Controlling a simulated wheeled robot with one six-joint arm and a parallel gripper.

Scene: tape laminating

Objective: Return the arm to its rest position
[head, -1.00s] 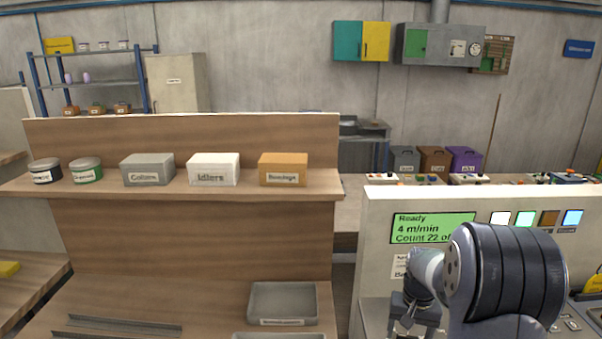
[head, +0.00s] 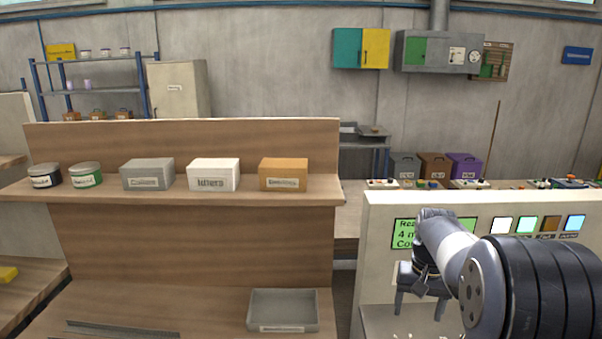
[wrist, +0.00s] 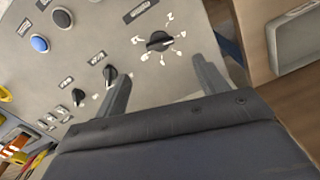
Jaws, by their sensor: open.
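My arm shows at the lower right of the head view, in front of the machine panel. My gripper (head: 421,303) points down, its two fingers spread apart with nothing between them. In the wrist view my gripper (wrist: 160,90) is open and empty above a grey control panel (wrist: 115,45). That panel has a large black rotary knob (wrist: 159,41), smaller black knobs and a blue button (wrist: 39,44). The fingers appear apart from the panel.
A wooden shelf (head: 190,190) at left holds tins and labelled boxes. A grey tray (head: 283,311) lies on the lower wooden surface. The cream machine housing (head: 376,207) stands close behind my arm. Coloured bins (head: 434,167) stand farther back.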

